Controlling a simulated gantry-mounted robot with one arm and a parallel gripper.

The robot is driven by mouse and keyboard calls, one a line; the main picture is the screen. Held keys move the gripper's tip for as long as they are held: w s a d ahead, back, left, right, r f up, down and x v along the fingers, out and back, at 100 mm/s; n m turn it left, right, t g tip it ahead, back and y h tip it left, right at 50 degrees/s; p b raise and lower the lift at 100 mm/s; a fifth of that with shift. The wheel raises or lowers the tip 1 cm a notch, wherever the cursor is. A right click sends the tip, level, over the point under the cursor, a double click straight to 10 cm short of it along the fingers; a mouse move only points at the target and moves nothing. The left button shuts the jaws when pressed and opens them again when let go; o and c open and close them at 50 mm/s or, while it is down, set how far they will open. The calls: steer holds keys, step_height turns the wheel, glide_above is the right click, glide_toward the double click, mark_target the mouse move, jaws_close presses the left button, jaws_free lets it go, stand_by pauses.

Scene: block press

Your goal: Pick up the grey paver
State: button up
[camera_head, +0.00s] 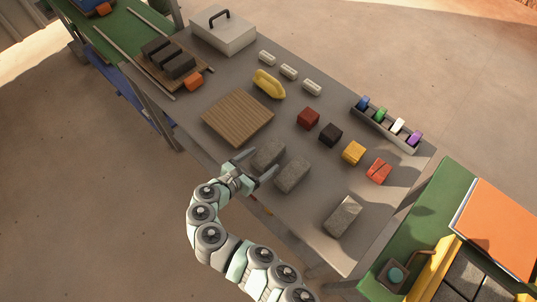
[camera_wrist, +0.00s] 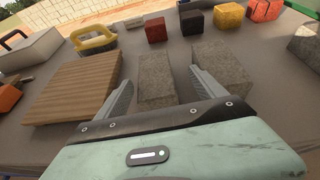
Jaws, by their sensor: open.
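Several grey blocks lie on the table. A rough grey paver (camera_head: 268,153) lies just beyond my gripper (camera_head: 262,164). In the wrist view this paver (camera_wrist: 155,82) shows between the two spread fingers of my gripper (camera_wrist: 160,76), with none of it clearly gripped. The right finger points at the gap between it and a second grey paver (camera_head: 292,174), which also shows in the wrist view (camera_wrist: 220,66). A third, lighter grey block (camera_head: 343,215) lies apart near the right end. Whether the fingers touch the paver I cannot tell.
A ribbed wooden board (camera_head: 238,117) lies close left of the pavers. Behind are a yellow handled tool (camera_head: 268,84) and red (camera_head: 308,118), black (camera_head: 330,134) and yellow (camera_head: 353,153) cubes. A rack (camera_head: 385,129) stands at the back edge. Bare table lies toward the third block.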

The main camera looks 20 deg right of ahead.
mark_target(263, 157)
steer(key=x, duration=0.5)
steer(key=shift+w+a+f+b, duration=0.25)
steer(key=shift+w+f+b, duration=0.1)
steer(key=shift+w, duration=0.05)
steer(key=shift+w+d, duration=0.2)
steer(key=shift+d, duration=0.1)
steer(key=shift+c, duration=0.4)
jaws_close()
